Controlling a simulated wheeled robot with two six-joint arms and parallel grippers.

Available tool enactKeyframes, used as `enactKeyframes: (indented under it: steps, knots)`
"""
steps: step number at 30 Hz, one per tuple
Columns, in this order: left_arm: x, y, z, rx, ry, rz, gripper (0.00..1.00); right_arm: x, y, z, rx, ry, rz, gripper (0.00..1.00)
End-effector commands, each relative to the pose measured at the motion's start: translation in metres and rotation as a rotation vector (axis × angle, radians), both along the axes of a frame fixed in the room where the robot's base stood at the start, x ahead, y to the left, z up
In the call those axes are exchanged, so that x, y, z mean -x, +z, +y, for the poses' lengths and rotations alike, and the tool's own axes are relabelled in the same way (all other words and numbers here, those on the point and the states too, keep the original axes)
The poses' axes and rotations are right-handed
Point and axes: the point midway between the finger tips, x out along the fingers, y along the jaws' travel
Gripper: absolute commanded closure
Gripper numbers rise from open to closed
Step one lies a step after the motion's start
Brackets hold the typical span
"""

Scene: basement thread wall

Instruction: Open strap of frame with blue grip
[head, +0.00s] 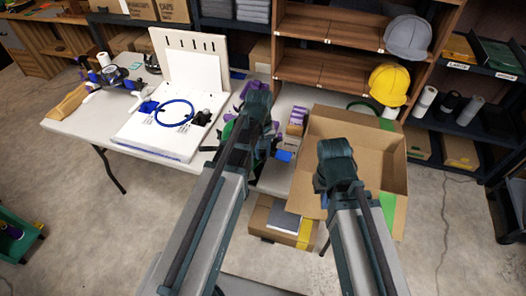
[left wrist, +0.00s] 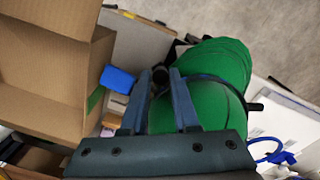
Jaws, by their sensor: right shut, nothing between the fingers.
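In the left wrist view my left gripper (left wrist: 161,78) has its fingers apart. A small dark round piece shows between or just beyond its tips; I cannot tell whether they touch it. A blue block, perhaps the blue grip (left wrist: 118,80), is just left of the tips. A large green rounded thing (left wrist: 215,85) is right of and behind the fingers, with a thin blue curve across it. In the head view the blue block (head: 284,156) shows beside my left gripper (head: 258,100), whose arm hides much of the rest. The strap is not clear. My right gripper (head: 334,150) is shut and empty.
An open cardboard box (head: 385,150) stands close to my right gripper. On the white table (head: 82,122) at left are a white board (head: 150,140) with a blue ring (head: 174,113). Shelves with a yellow helmet (head: 389,84) stand behind. A lower box (head: 270,222) is under the table.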

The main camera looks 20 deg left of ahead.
Motion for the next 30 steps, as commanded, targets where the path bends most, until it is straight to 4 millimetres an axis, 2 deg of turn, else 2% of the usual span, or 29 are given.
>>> enactKeyframes:
  steps: [1,4,30]
  knots:
    - [0.0000,0.0000,0.0000,0.000,0.000,0.000,0.82,0.0000,0.0000,0.0000,0.000,0.000,0.000,1.00]
    - [0.0000,0.0000,0.0000,0.000,0.000,0.000,1.00,0.0000,0.0000,0.0000,0.000,0.000,0.000,1.00]
    - [0.0000,-0.0001,-0.0001,0.000,0.000,0.000,1.00,0.0000,-0.0001,0.0000,0.000,0.000,0.000,1.00]
